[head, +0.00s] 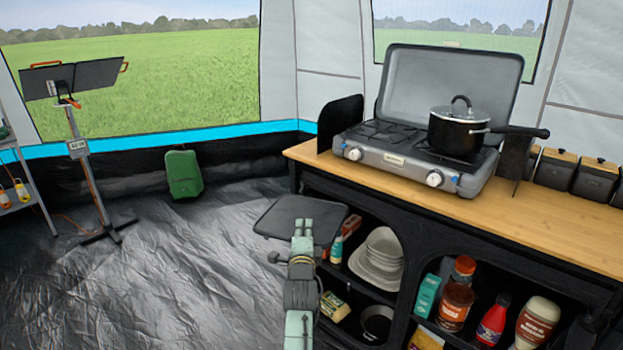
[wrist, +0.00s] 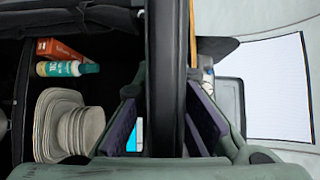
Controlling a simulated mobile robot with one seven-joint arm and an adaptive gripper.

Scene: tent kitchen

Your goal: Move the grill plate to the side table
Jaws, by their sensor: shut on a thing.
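The grill plate (head: 298,217) is a flat dark grey plate with rounded corners. It is off the stove, held in the air in front of the counter's left end. My gripper (head: 302,232) is shut on its near edge. In the wrist view the plate (wrist: 166,60) shows edge-on as a dark upright band between the two finger pads of my gripper (wrist: 167,125). I cannot tell for sure which thing is the side table; a grey stand with shelves (head: 28,188) is cut off at the left edge.
The wooden counter (head: 385,186) bears a camping stove (head: 405,165) with a black lidded pot (head: 458,132). Open shelves below hold plates (head: 380,258) and several bottles. A tripod stand (head: 88,185) with a panel and a green case (head: 184,174) stand left. Floor between is clear.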

